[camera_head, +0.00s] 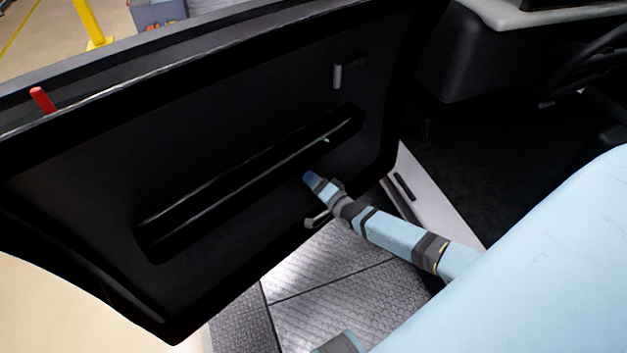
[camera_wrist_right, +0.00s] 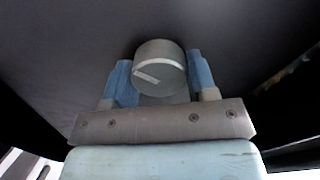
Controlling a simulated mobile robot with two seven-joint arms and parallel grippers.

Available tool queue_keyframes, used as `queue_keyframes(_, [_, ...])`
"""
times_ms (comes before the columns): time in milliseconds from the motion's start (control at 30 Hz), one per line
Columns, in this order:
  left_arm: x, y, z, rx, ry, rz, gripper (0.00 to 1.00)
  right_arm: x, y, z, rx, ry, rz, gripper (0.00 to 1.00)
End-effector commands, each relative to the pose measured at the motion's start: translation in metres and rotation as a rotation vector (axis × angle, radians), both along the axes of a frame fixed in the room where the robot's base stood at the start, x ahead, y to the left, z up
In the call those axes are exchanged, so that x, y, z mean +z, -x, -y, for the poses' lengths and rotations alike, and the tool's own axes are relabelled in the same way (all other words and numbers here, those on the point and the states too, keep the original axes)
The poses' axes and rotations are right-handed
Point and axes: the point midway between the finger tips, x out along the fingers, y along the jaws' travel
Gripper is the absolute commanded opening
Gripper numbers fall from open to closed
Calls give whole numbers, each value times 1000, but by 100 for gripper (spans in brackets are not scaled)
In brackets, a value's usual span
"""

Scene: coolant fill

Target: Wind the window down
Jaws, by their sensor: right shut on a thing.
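The dark door (camera_head: 90,175) stands open, its inner panel facing me in the head view. My right gripper (camera_head: 310,178) is low on this panel, below the long armrest recess. In the right wrist view the gripper (camera_wrist_right: 160,85) has its two blue fingers on either side of a round grey knob (camera_wrist_right: 160,68) with a pale mark on its face, and is shut on it. In the head view this knob is hidden by the gripper. A separate grey peg (camera_head: 337,76) on a short dark arm sits higher on the panel. I cannot make out the window glass. My left gripper is not in view.
A red pin (camera_head: 42,99) stands on the door's top edge. The armrest recess (camera_head: 250,185) is just above my right gripper. A metal tread floor (camera_head: 330,270) lies below. The dashboard (camera_head: 470,60) and steering wheel (camera_head: 590,65) are at the right.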

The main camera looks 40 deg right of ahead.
Motion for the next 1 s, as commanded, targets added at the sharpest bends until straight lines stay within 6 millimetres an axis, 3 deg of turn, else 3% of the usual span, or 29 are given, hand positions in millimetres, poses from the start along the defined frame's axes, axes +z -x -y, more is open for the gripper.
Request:
queue_keyframes(333, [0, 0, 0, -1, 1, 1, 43, 0, 0, 0, 0, -6, -2, 29])
queue_keyframes(367, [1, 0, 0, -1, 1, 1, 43, 0, 0, 0, 0, -6, -2, 55])
queue_keyframes(467, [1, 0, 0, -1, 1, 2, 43, 0, 0, 0, 0, -5, -2, 78])
queue_keyframes(767, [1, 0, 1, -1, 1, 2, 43, 0, 1, 0, 0, -4, -2, 78])
queue_keyframes(1000, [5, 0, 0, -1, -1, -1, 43, 1, 33, 5, 0, -4, -3, 78])
